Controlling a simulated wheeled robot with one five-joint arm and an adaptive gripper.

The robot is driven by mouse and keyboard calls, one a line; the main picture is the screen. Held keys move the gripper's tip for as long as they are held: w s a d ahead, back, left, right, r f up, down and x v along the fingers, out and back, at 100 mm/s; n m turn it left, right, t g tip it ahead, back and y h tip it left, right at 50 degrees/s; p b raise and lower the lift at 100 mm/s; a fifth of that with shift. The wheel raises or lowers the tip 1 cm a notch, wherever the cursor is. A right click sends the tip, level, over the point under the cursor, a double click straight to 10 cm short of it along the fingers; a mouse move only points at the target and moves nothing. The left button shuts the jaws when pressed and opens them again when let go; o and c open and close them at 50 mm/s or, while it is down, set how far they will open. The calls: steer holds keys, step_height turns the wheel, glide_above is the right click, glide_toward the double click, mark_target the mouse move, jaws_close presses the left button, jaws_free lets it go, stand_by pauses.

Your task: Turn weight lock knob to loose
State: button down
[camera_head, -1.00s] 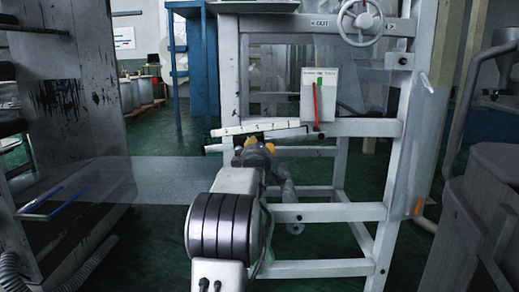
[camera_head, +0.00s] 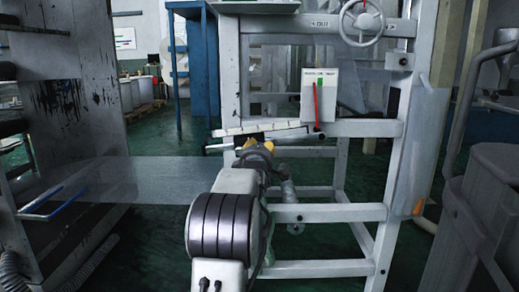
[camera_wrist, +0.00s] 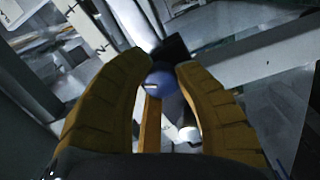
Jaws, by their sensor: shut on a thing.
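The knob (camera_wrist: 162,84) is a blue, rounded piece with a small white mark on its face, next to a black block. In the wrist view it sits between the tips of my yellow gripper's (camera_wrist: 162,76) two fingers, and the gripper is shut on it. In the head view my gripper (camera_head: 258,146) is just below a pale, slightly tilted bar (camera_head: 262,128) on the front of the grey frame. The knob is hidden there behind the fingers. I cannot tell whether its mark points to loose.
A white panel (camera_head: 320,92) with a red strip and green piece is right of the bar. A handwheel (camera_head: 362,22) is above. The grey frame's crossbars (camera_head: 330,213) run beside my arm. A translucent film sheet (camera_head: 150,180) stretches left towards a dark machine.

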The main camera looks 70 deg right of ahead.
steer(key=shift+s+n, duration=0.1)
steer(key=shift+n, duration=1.7)
steer(key=c, duration=0.9)
jaws_free()
steer(key=shift+d, duration=0.1)
steer(key=v, duration=1.2)
steer(key=shift+f, duration=0.1)
